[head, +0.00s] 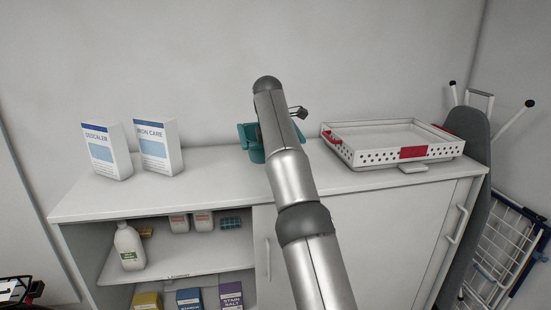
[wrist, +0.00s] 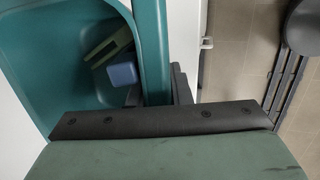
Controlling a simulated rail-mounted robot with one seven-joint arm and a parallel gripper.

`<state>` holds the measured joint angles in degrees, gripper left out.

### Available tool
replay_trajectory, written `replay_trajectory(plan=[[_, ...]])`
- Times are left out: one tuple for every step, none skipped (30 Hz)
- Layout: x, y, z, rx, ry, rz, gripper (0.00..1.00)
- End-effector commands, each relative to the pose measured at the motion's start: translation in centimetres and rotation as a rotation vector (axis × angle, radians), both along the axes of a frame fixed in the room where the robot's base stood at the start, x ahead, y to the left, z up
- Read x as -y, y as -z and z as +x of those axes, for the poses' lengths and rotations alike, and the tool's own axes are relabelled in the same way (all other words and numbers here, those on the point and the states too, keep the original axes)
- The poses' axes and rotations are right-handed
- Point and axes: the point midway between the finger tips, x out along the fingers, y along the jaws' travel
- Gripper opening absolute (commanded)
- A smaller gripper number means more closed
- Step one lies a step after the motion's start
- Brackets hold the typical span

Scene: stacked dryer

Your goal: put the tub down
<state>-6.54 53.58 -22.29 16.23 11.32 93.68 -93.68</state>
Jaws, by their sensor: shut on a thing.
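The teal tub (head: 245,133) shows in the head view over the middle of the white cabinet's top, partly hidden behind my arm. Whether its base touches the top is hard to tell. In the wrist view the tub's wall (wrist: 152,50) runs into my gripper (wrist: 165,108), which is shut on it. Inside the tub lie an olive-green piece (wrist: 108,48) and a blue piece (wrist: 122,74). My arm hides the fingers in the head view.
On the white cabinet top (head: 215,175), a Descaler box (head: 106,150) and an Iron Care box (head: 158,147) stand left. A white perforated tray (head: 375,152) with red parts sits right. Bare surface lies between the boxes and tub. An ironing board (head: 470,150) stands beyond the right end.

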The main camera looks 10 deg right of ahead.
Motion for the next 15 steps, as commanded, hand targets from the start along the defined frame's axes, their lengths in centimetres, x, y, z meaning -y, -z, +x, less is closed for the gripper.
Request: replay_trajectory(plan=[[0.2, 1.1, 0.8, -0.003, 0.001, -0.001, 0.0], [0.3, 1.6, 1.2, -0.002, 0.0, -0.001, 0.0], [0.5, 2.0, 1.6, -0.002, 0.001, -0.001, 0.0], [0.5, 2.5, 1.9, -0.003, 0.001, -0.001, 0.0], [0.6, 2.8, 2.2, -0.001, 0.0, -0.001, 0.0], [0.7, 3.2, 2.5, 0.0, 0.0, 0.0, 0.0], [0.7, 3.4, 2.6, 0.0, 0.0, 0.0, 0.0], [0.7, 3.6, 2.7, 0.001, 0.0, 0.0, 0.0], [0.8, 3.8, 2.9, 0.002, 0.0, 0.0, 0.0], [0.8, 3.9, 2.9, 0.002, 0.0, 0.0, 0.0], [0.8, 4.0, 3.0, 0.002, 0.0, 0.0, 0.0], [0.8, 4.2, 3.2, 0.001, 0.0, 0.0, 0.0], [0.9, 4.4, 3.3, 0.001, 0.0, 0.0, 0.0], [1.0, 4.7, 3.5, 0.0, 0.0, 0.0, 0.0], [1.1, 5.0, 3.8, 0.0, 0.0, -0.001, 0.0]])
